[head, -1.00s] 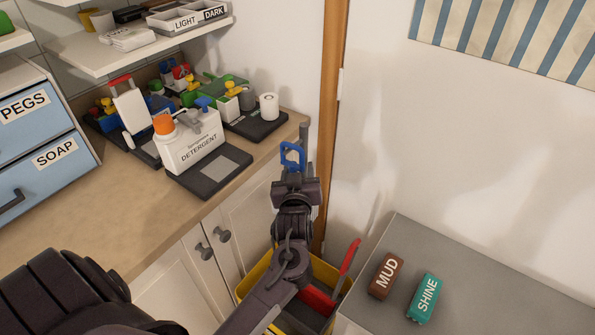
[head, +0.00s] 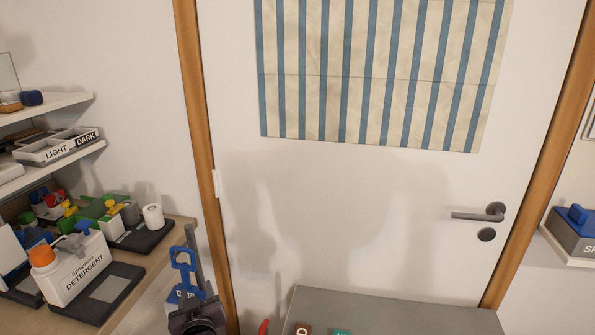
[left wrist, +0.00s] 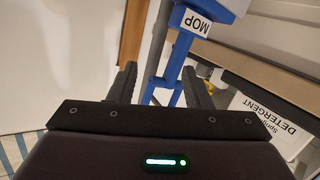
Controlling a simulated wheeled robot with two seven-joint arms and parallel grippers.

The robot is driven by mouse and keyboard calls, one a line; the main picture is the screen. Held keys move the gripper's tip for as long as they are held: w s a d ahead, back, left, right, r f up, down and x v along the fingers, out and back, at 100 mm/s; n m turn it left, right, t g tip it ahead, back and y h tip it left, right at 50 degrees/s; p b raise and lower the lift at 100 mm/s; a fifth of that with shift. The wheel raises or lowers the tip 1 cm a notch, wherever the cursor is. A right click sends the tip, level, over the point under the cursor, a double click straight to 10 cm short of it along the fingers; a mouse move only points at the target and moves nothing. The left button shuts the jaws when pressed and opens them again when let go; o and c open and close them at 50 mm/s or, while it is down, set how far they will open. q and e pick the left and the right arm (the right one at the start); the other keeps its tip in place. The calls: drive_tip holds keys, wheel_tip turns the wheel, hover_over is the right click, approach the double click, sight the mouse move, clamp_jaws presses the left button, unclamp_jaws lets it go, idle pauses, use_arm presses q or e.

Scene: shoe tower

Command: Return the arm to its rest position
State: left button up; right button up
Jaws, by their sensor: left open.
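My left gripper (head: 190,308) shows at the lower left of the head view, in front of the wall beside the counter's end. In the left wrist view its two dark fingers (left wrist: 160,88) stand apart. A blue frame-like thing (left wrist: 172,68) with a white MOP label (left wrist: 195,22) shows beyond and between the fingers. I see no finger pressing on it. In the head view the blue thing (head: 184,258) rises just above the gripper. My right gripper is not in view.
A detergent bottle (head: 78,272) stands on the counter at the left, with a white roll (head: 153,216) behind it. A grey surface (head: 390,315) lies at the bottom, below a door with a handle (head: 480,215). A shelf (head: 572,250) is at the right.

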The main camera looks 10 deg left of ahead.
use_arm(q)
drive_tip(key=s+d+f+m+g+h, duration=0.2)
drive_tip(key=s+d+m+g+h, duration=0.25)
drive_tip(key=s, duration=0.75)
drive_tip(key=s+d+f+m+g+h, duration=0.25)
drive_tip(key=s+d+m+g, duration=0.3)
drive_tip(key=s, duration=0.75)
wheel_tip(320, 180, down, 29)
drive_tip(key=s+g, duration=0.2)
drive_tip(key=s+a+f+g, duration=0.1)
drive_tip(key=s+a+f, duration=0.2)
drive_tip(key=s+f, duration=1.5)
drive_tip(key=shift+s+f+g, duration=0.3)
drive_tip(key=shift+s, duration=0.65)
idle(1.3)
